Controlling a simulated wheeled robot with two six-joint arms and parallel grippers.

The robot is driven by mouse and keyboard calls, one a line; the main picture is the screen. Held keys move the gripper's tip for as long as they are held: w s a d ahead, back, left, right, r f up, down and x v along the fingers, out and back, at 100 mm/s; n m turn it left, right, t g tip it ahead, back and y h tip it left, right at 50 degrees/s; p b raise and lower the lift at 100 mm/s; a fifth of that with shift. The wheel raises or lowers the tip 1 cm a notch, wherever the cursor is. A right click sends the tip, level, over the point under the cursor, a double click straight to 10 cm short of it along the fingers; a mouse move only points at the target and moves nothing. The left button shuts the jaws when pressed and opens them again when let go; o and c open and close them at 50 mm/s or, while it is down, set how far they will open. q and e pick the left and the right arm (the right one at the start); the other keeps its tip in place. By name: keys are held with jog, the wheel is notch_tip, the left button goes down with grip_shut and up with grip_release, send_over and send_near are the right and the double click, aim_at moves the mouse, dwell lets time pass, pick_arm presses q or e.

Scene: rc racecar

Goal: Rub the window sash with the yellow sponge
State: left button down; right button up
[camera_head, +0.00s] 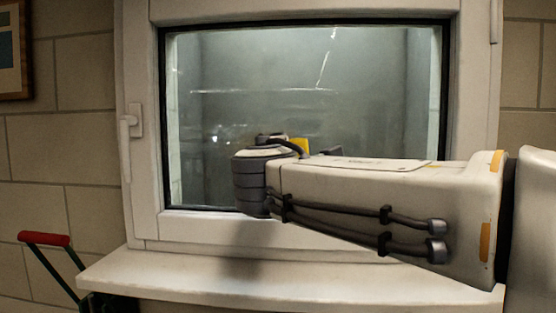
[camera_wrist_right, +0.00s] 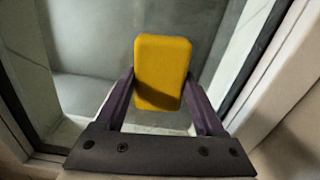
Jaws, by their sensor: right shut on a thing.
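The window sash (camera_head: 144,150) is a white frame around a dark-edged glass pane, with a white handle on its left side. My right arm comes in from the right across the pane's lower part. In the right wrist view my right gripper (camera_wrist_right: 160,97) is shut on the yellow sponge (camera_wrist_right: 163,62), a rounded block between its two fingers. In the head view a bit of the sponge (camera_head: 300,145) shows behind the wrist, in front of the glass. The fingers are hidden there. I cannot tell whether the sponge touches the glass. My left gripper is not in view.
A white sill (camera_head: 160,278) runs below the window. A red-handled object (camera_head: 44,239) stands at the lower left. A framed picture (camera_head: 14,48) hangs on the tiled wall at the upper left. The space before the left part of the window is clear.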

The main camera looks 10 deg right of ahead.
aim_at(233, 153)
jog(key=shift+w+a+f+b, duration=0.1)
jog(key=shift+w+a+b, duration=0.15)
jog(key=shift+a, duration=0.45)
jog(key=shift+w+a+f+b, duration=0.1)
jog(key=shift+w+a, duration=0.15)
jog(key=shift+a, duration=0.45)
jog(key=shift+w+a+r, duration=0.1)
jog(key=shift+w+a, duration=0.3)
jog(key=shift+a, duration=0.85)
jog(key=shift+w+a, duration=0.4)
jog(key=shift+a, duration=0.85)
jog(key=shift+w+a+r, duration=0.1)
jog(key=shift+w+a, duration=0.3)
jog(key=shift+a, duration=0.85)
